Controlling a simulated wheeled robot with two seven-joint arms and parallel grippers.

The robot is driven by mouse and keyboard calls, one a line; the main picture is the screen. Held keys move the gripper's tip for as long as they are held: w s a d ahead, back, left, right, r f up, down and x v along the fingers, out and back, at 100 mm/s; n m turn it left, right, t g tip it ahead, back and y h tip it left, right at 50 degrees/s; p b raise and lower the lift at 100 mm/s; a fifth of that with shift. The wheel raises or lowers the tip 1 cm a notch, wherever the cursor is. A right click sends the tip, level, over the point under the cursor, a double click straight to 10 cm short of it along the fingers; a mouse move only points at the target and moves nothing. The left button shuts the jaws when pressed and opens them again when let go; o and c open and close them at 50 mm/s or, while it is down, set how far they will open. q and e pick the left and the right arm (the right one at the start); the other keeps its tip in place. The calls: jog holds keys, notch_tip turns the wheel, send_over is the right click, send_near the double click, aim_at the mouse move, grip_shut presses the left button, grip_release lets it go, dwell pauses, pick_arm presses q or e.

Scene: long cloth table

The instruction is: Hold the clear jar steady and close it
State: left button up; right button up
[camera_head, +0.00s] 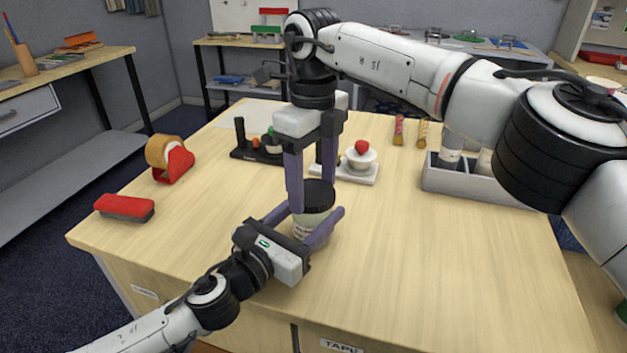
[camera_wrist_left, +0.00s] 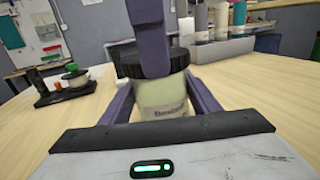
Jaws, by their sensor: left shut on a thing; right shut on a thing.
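The clear jar (camera_head: 307,230) stands upright on the table near the front middle, with pale contents and a label. Its black lid (camera_head: 319,194) sits on top; whether it is fully seated I cannot tell. My left gripper (camera_head: 314,226) is shut around the jar's body from the front left. My right gripper (camera_head: 311,197) comes down from above and is shut on the lid, one finger on each side. In the left wrist view the jar (camera_wrist_left: 162,97) is between my left fingers, and a right finger partly covers the lid (camera_wrist_left: 183,59).
A tape dispenser (camera_head: 176,163) and a red-topped brush (camera_head: 124,207) are at the left. A black stand (camera_head: 243,153) and a white base with a bowl (camera_head: 361,160) stand behind the jar. A grey bin (camera_head: 440,180) is at the right. The front right tabletop is clear.

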jog(key=shift+f, duration=0.45)
pick_arm(q)
grip_shut()
pick_arm(e)
jog(key=shift+f, duration=0.1)
jog(key=m, duration=0.4)
jog(key=shift+m, duration=0.3)
jog(key=m, duration=0.4)
jog(key=shift+a, duration=0.1)
jog(key=m, duration=0.7)
jog(key=shift+a, duration=0.1)
jog(key=m, duration=1)
jog(key=shift+w+a+m, duration=0.1)
jog(key=shift+m, duration=0.3)
jog(key=m, duration=0.4)
pick_arm(q)
jog(key=shift+f, duration=0.1)
pick_arm(e)
jog(key=m, duration=0.3)
jog(key=shift+w+m, duration=0.1)
jog(key=shift+m, duration=0.3)
